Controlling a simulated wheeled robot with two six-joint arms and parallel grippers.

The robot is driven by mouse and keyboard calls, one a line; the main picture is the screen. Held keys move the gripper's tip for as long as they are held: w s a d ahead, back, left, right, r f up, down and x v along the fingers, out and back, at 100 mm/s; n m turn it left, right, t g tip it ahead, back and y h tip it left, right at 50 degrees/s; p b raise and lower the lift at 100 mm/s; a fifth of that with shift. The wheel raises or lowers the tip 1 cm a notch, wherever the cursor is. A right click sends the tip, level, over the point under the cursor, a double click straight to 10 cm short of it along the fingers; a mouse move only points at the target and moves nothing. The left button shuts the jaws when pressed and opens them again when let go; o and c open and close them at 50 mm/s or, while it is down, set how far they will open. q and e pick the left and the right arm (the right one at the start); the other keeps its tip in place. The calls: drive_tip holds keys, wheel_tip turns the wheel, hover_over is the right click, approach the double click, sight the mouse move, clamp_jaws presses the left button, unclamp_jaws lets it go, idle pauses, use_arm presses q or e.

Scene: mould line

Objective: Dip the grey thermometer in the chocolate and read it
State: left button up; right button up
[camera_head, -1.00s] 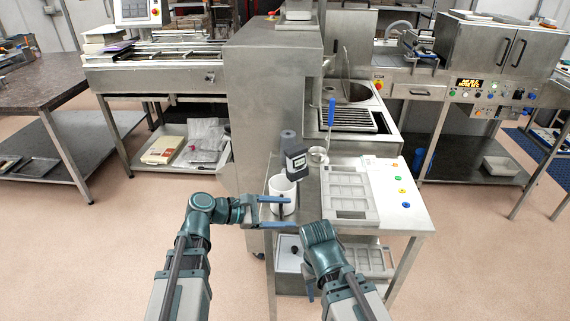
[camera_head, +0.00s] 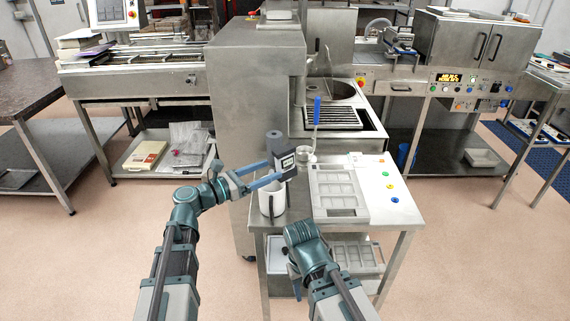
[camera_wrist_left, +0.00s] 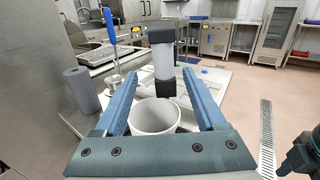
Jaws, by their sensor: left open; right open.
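The grey thermometer (camera_head: 284,164) has a dark head with a small display and stands over the white pot (camera_head: 271,203) on the steel table; its lower end is hidden. In the left wrist view the thermometer (camera_wrist_left: 163,62) shows a pale grey middle between black ends, above the pot's rim (camera_wrist_left: 155,118). My left gripper (camera_head: 274,171) is open, its blue fingers reaching toward the thermometer's head. In the left wrist view the fingertips are on either side of it, with gaps. My right gripper (camera_head: 296,282) points down at the table's front edge, mostly hidden by its own arm. I cannot make out chocolate.
A pale tray mould (camera_head: 338,190) lies right of the pot, beside coloured buttons (camera_head: 391,187). A dark grey roll (camera_head: 275,147) and a blue-handled ladle (camera_head: 317,112) stand behind. A tall steel machine (camera_head: 255,90) closes off the back left. A round basin (camera_head: 336,89) is farther back.

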sight(286, 165)
use_arm(q)
drive_tip(key=shift+w+d, duration=0.25)
drive_tip(key=shift+d, duration=0.2)
drive_tip(key=x, duration=0.5)
drive_tip(key=shift+s+d, duration=0.1)
drive_tip(key=shift+d, duration=0.15)
clamp_jaws()
